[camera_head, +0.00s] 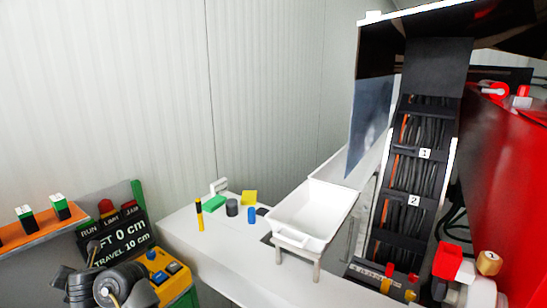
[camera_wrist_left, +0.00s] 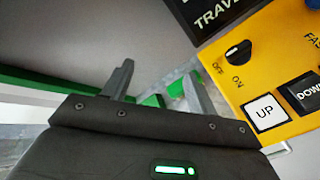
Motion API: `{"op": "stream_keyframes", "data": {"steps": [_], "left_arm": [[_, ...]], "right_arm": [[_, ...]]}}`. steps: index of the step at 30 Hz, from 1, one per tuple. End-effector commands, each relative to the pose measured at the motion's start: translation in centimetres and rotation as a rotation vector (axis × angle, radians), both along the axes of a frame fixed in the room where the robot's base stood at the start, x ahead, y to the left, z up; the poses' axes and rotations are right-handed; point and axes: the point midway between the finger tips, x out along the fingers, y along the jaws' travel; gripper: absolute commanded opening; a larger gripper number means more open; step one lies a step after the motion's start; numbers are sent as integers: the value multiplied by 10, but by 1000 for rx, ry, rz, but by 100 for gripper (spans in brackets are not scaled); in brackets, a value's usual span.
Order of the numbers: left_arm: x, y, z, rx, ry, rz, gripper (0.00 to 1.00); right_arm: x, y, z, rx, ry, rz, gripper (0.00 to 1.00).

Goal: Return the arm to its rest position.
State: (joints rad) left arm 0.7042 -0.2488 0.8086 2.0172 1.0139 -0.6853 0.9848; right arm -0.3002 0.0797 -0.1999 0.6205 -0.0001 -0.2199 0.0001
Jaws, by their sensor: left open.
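My left gripper (camera_wrist_left: 157,88) shows in the left wrist view with its two grey fingers spread apart and nothing between them. It is beside a yellow control box (camera_wrist_left: 262,75), which has an OFF/ON knob (camera_wrist_left: 238,50), a white UP button (camera_wrist_left: 265,112) and a black DOWN button (camera_wrist_left: 307,92). The fingers appear apart from these controls. In the head view my dark left arm (camera_head: 108,285) is at the lower left, in front of the control box (camera_head: 172,270). My right gripper is in neither view.
A black display (camera_head: 122,238) reads "0 cm" and "TRAVEL 10 cm". A white bench (camera_head: 205,250) holds a white tray (camera_head: 315,215) and several small coloured parts. A black hose rack (camera_head: 415,170) and red machine (camera_head: 510,150) stand right. An orange shelf (camera_head: 40,228) is at left.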

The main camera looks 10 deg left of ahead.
Motion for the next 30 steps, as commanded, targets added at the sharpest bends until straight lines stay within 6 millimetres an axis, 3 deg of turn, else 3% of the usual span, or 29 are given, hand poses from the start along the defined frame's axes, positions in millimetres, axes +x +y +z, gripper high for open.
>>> {"op": "stream_keyframes", "data": {"steps": [2,5,8,10,12,16,21,26,27,30], "left_arm": [[-1,-2,7,201,172,-217,58],[8,-30,6,440,412,-529,58],[10,-79,-14,659,669,-868,58],[1,-123,-40,800,848,-1124,58],[-18,-168,-71,929,1012,-1385,58],[-66,-235,-120,1103,1216,-1786,58],[-128,-285,-157,1234,1346,-2143,58],[-180,-317,-177,1331,1400,-2407,58],[-192,-324,-181,-1350,-1405,2461,58],[-224,-338,-188,-1280,-1292,2384,58]], "right_arm": [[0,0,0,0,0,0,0],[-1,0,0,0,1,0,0],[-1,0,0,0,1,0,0],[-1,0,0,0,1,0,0],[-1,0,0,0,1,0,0],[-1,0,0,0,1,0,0],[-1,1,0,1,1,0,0],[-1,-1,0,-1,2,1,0],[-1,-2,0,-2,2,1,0],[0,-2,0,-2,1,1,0]]}}
